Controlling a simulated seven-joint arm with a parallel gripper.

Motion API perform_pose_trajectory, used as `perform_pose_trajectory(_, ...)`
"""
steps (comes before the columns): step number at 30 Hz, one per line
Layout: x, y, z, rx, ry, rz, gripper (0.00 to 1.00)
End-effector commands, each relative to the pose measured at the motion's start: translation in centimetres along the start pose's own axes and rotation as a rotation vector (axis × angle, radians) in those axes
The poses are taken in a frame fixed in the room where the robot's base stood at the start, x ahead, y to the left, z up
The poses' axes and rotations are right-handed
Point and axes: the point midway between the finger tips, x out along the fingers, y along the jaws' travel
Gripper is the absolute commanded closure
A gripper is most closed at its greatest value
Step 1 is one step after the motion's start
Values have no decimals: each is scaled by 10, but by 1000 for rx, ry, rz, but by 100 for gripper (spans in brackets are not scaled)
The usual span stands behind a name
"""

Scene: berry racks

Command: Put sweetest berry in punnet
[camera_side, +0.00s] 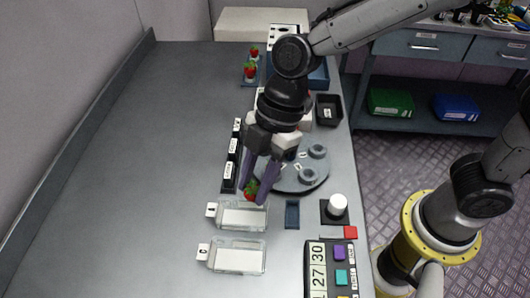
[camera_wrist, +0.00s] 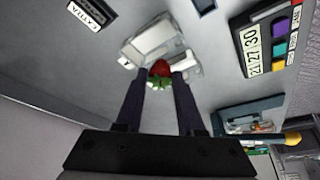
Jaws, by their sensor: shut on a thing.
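My gripper (camera_side: 259,188) is shut on a red strawberry with green leaves (camera_side: 250,189), held between the two dark fingertips. The wrist view shows the same berry (camera_wrist: 159,72) between the fingers. In the side view it appears just above the back edge of a clear punnet (camera_side: 243,217) with a small label tag at its left. A second clear punnet (camera_side: 238,257), tagged "C", lies in front of it. Two more strawberries (camera_side: 250,70) sit in a small rack at the back of the table. Whether the held berry touches the punnet cannot be told.
A round grey turntable (camera_side: 299,181) with cups stands right of my gripper. A black strip of labelled blocks (camera_side: 229,170) lies to its left. A white knob (camera_side: 337,205), a small blue tray (camera_side: 292,215) and a panel reading 30 and 27 (camera_side: 318,268) are at right. The table's left side is clear.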

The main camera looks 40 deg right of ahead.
Motion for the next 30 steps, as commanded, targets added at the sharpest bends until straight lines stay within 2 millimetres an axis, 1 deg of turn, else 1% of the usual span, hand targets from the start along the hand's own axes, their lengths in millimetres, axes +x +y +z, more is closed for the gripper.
perform_pose_trajectory(5,9,-1,3,-3,-1,-3,74)
perform_pose_trajectory(18,42,-1,17,0,-2,-3,74)
perform_pose_trajectory(24,49,-1,20,0,-1,-2,74)
perform_pose_trajectory(30,51,-1,21,-1,-1,-1,74)
